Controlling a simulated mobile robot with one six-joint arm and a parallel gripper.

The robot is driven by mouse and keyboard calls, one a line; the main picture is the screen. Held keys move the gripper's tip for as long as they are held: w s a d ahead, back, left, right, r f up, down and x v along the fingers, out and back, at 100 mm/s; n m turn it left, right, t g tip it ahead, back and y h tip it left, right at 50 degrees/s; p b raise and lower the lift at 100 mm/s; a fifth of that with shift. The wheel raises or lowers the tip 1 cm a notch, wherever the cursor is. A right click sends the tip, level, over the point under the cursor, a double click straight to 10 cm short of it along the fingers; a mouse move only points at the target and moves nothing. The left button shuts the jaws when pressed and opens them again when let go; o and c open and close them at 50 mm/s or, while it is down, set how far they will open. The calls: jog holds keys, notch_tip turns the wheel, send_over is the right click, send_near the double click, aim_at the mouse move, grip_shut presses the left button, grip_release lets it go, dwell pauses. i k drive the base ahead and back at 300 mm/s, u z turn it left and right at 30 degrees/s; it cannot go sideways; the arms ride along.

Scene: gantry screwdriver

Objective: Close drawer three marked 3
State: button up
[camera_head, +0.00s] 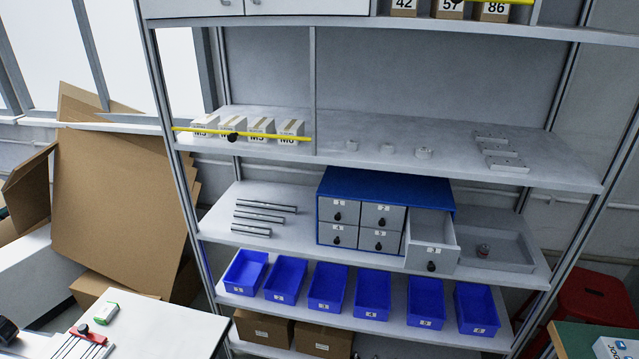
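A blue drawer cabinet (385,181) with several light grey drawers stands on the middle shelf, right of centre. Its right-hand drawer (428,230) is pulled well out towards the front, with its inside partly showing. That drawer has a small white label and a black knob (431,267) on its front. The label is too small for me to read its number. The other drawers, such as the upper left one (339,204), look shut, each with a label and black knob. My gripper is not in view.
A row of blue bins (372,292) stands on the shelf below the cabinet. Grey rods (258,217) lie left of it, and a grey tray (510,251) with a small object is right of the open drawer. A white table (160,325) is at the lower left.

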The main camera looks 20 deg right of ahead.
aim_at(431, 246)
jog(key=z, duration=0.7)
jog(key=k, duration=0.6)
jog(key=z, duration=0.45)
jog(key=i, duration=0.5)
jog(key=z, duration=0.05)
